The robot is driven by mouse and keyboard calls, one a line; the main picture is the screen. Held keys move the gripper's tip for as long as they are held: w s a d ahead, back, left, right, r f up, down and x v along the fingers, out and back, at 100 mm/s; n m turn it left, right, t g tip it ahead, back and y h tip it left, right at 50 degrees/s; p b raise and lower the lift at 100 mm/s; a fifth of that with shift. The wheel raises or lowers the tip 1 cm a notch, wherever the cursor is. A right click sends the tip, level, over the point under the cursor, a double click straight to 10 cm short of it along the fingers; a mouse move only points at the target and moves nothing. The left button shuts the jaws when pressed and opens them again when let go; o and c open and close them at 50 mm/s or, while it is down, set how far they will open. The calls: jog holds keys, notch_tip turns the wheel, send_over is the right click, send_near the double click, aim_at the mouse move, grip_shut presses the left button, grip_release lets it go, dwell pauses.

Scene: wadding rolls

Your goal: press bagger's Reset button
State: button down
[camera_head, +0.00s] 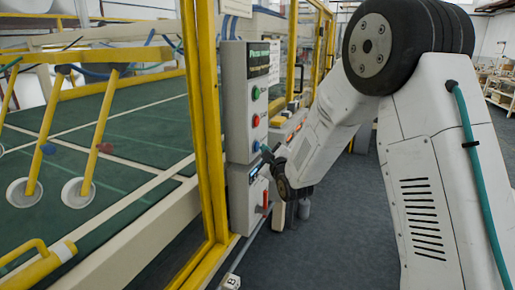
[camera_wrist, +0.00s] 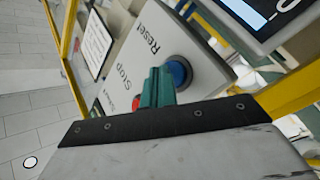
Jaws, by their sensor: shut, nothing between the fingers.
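The bagger's grey control box (camera_head: 236,105) hangs beside the yellow frame, with a green button, a red button and a blue button (camera_head: 257,145) down its face. In the wrist view the blue button (camera_wrist: 181,70) sits by the word "Reset". My gripper (camera_head: 266,153) has teal fingers, shut and empty, at the blue button. In the wrist view the fingers (camera_wrist: 158,80) overlap the blue button's edge; I cannot tell whether they touch it. The red Stop button (camera_wrist: 138,99) is partly hidden behind the fingers.
A second grey box (camera_head: 243,200) with a red handle is directly below the control box. Yellow posts (camera_head: 202,120) stand close at its left. A dark screen (camera_wrist: 245,15) is near the Reset button in the wrist view. Grey floor (camera_head: 330,240) is open below my arm.

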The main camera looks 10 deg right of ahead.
jog(key=shift+w+a, duration=0.3)
jog(key=shift+a, duration=0.05)
dwell(0.5)
dwell(0.3)
jog(key=shift+s+d, duration=0.55)
jog(key=shift+d, duration=0.15)
jog(key=shift+d, duration=0.1)
jog(key=s+d, duration=0.1)
jog(key=d, duration=0.1)
jog(key=s+d, duration=0.1)
jog(key=s, duration=0.1)
jog(key=shift+d, duration=0.4)
dwell(0.3)
